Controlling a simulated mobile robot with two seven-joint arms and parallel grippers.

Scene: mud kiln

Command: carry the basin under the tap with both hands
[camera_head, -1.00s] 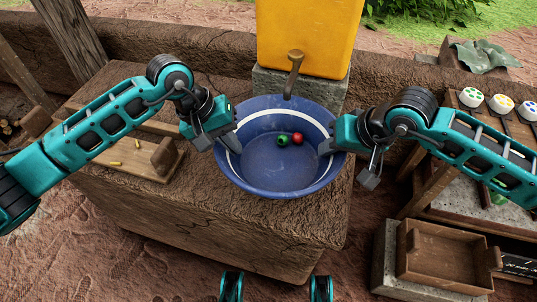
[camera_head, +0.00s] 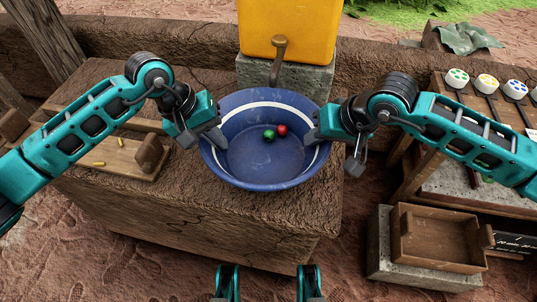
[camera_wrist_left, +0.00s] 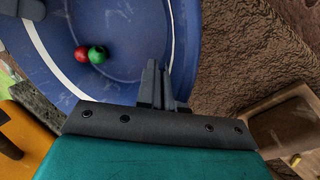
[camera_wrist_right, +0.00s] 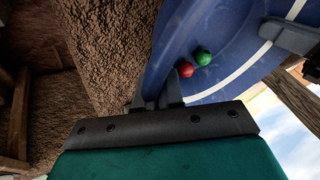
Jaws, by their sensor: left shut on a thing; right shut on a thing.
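The blue basin (camera_head: 262,165) with a white ring inside is between my two grippers, over the brown mud block. A green ball (camera_head: 269,135) and a red ball (camera_head: 282,130) lie inside it. My left gripper (camera_head: 214,138) is shut on its left rim, and my right gripper (camera_head: 314,135) is shut on its right rim. The tap (camera_head: 279,58) on the yellow tank (camera_head: 290,25) ends just behind the basin's back rim in the head view.
A wooden board (camera_head: 120,158) with small yellow pieces lies on the block (camera_head: 200,215) at left. A grey stone (camera_head: 310,78) supports the tank. At right are a rack with coloured round pieces (camera_head: 487,82) and an open wooden box (camera_head: 437,238).

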